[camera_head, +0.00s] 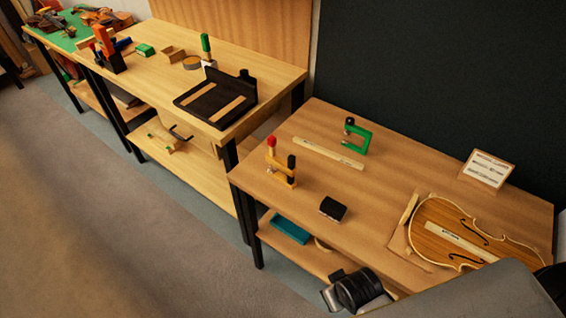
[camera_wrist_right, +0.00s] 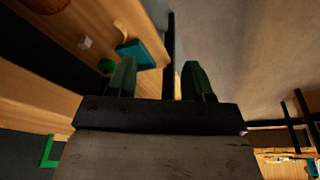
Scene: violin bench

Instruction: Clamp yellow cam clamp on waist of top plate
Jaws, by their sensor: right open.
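The yellow cam clamp (camera_head: 281,176) stands upright near the left end of the near table in the head view. It has a red knob and a dark handle. The violin-shaped top plate (camera_head: 433,212) lies flat at the right of the same table, with a pale strip (camera_head: 457,240) along its middle. My arm partly hides the plate's lower right side. My right gripper (camera_head: 332,297) is low at the table's front edge, well apart from the clamp and plate. In the right wrist view its two fingers (camera_wrist_right: 160,78) are spread with nothing between them. My left gripper is out of view.
A green clamp (camera_head: 357,138), a pale wooden bar (camera_head: 328,153) and a black block (camera_head: 333,208) are on the near table. A small sign (camera_head: 488,169) stands at the back right. A teal item (camera_head: 291,227) lies on the lower shelf. The table's centre is mostly clear.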

